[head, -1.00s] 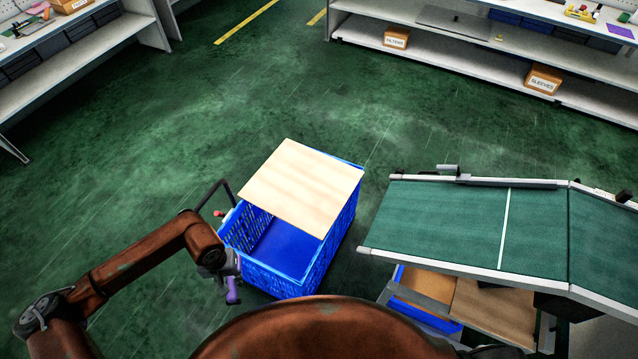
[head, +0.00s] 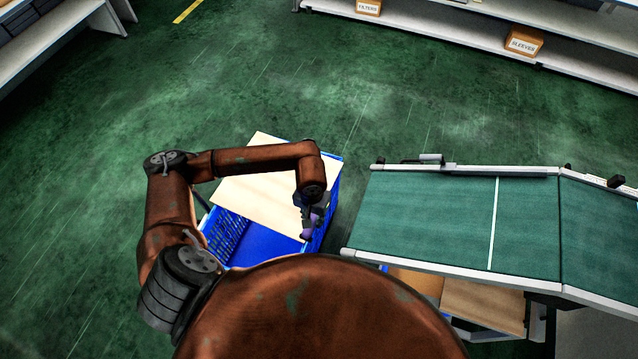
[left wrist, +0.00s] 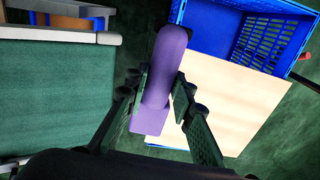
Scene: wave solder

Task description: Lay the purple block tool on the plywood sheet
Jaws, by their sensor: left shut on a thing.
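The purple block tool (left wrist: 165,85) is held between the fingers of my left gripper (left wrist: 158,90), which is shut on it. In the head view my left gripper (head: 312,208) is at the right part of the plywood sheet, near its right edge, with a little of the purple tool (head: 308,233) showing below it. The plywood sheet (head: 250,195) lies across the top of a blue crate; my arm covers part of it. In the left wrist view the sheet (left wrist: 225,105) is right of the tool. I cannot tell the height between them. My right gripper is not in view.
The blue crate (head: 222,228) is open at its near left part, beside the sheet. A green conveyor (head: 430,215) with pale rails stands close to the right. Shelves with boxes (head: 523,42) line the back. The green floor behind the crate is clear.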

